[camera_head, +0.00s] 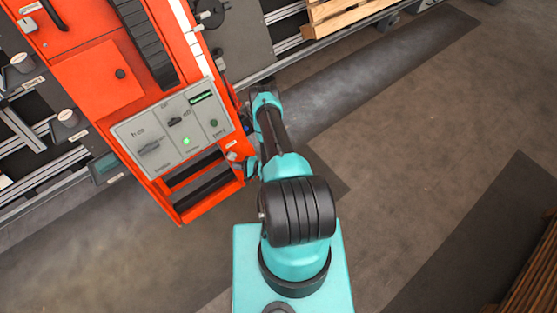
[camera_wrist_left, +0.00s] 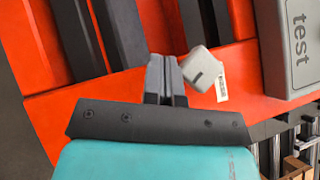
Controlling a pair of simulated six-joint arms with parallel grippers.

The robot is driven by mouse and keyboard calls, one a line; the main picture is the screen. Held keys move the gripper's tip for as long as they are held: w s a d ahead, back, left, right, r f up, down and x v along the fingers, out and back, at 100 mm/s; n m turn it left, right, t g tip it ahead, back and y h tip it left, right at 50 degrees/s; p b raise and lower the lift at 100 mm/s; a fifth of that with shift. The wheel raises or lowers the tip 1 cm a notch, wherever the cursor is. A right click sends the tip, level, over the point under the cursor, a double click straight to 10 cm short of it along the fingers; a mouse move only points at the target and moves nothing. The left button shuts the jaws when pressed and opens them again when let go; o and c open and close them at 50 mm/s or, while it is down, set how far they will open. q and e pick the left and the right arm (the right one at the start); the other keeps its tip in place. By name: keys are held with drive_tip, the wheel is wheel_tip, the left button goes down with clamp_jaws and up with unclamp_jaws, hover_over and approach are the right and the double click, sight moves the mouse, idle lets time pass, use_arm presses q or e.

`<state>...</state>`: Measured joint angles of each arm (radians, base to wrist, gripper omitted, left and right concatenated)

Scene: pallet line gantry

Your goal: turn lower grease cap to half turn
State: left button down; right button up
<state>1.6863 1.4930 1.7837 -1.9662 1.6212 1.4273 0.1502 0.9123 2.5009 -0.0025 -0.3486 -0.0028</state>
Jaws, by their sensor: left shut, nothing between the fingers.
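A small grey cap (camera_wrist_left: 203,68) with a white tag beside it sits on the orange machine face in the left wrist view; I take it to be the lower grease cap. A small pale cap (camera_head: 231,156) shows at the machine's lower right in the head view. My left gripper (camera_wrist_left: 165,62) is shut and empty. Its dark fingertips are just left of the cap in the left wrist view; whether they touch it I cannot tell. In the head view the left gripper (camera_head: 246,166) is beside the machine's lower right edge, partly hidden by my arm. My right gripper is not in view.
The orange machine (camera_head: 95,75) carries a grey control panel (camera_head: 160,150) with switches and a lit green lamp. A grey box marked "test" (camera_wrist_left: 292,45) is right of the cap. Rails and a wooden pallet (camera_head: 340,15) are behind.

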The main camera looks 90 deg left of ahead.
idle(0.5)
use_arm(q)
drive_tip(key=w+d+f, duration=0.2)
drive_tip(key=w, duration=0.3)
drive_tip(key=w+d+f, duration=0.2)
drive_tip(key=w+d, duration=0.1)
drive_tip(key=w, duration=0.3)
drive_tip(key=shift+f, duration=0.3)
drive_tip(key=shift+w, duration=0.1)
